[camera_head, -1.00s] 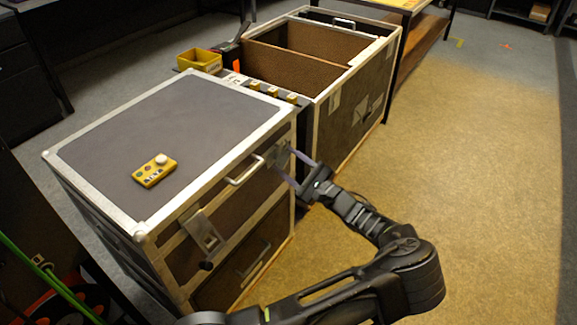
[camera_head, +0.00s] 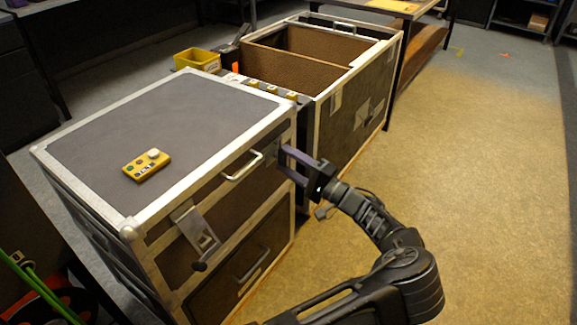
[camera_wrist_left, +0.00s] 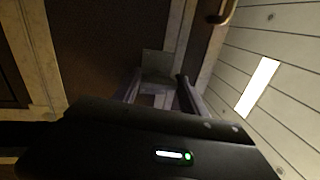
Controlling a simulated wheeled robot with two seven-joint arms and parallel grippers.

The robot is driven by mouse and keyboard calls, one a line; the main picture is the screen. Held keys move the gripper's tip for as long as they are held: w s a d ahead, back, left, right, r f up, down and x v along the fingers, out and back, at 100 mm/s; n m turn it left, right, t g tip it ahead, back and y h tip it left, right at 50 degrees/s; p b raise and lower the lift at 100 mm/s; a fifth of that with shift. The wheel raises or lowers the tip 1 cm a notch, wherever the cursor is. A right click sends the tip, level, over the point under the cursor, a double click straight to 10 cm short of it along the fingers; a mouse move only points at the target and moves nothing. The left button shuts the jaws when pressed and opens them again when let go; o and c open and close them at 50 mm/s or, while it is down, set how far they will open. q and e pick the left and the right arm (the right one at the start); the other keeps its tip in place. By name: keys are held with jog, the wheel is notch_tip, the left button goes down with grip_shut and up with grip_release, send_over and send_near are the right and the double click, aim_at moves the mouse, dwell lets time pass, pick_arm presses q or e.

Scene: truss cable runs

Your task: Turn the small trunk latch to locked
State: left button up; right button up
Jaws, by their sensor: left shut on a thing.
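The small trunk (camera_head: 170,110) is a dark case with silver edges, standing in the left half of the head view. One latch (camera_head: 196,232), a silver plate with a dark knob, hangs on the left part of its front. My left gripper (camera_head: 287,163) is at the right end of the same front face, shut on a latch there that its fingers mostly hide. In the left wrist view, a grey latch plate (camera_wrist_left: 158,64) shows just beyond the two fingers of the gripper (camera_wrist_left: 158,92). The latch's exact angle is hard to tell. My right gripper is out of view.
A yellow button box (camera_head: 146,165) lies on the small trunk's lid. A silver handle (camera_head: 243,166) sticks out between the latches. A larger open trunk (camera_head: 352,105) stands behind, with a yellow bin (camera_head: 197,58) beside it. The floor to the right is clear.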

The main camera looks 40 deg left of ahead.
pick_arm(q)
jog(key=shift+f+n+g, duration=0.1)
jog(key=shift+n+g, duration=0.3)
jog(key=shift+n, duration=0.3)
jog(key=o, duration=1.4)
jog(key=shift+c, duration=0.2)
jog(key=shift+d, duration=0.1)
jog(key=d+f, duration=0.1)
jog(key=d, duration=0.6)
jog(key=shift+d+f+p, duration=0.25)
jog(key=shift+p, duration=0.05)
jog(key=shift+w, duration=0.1)
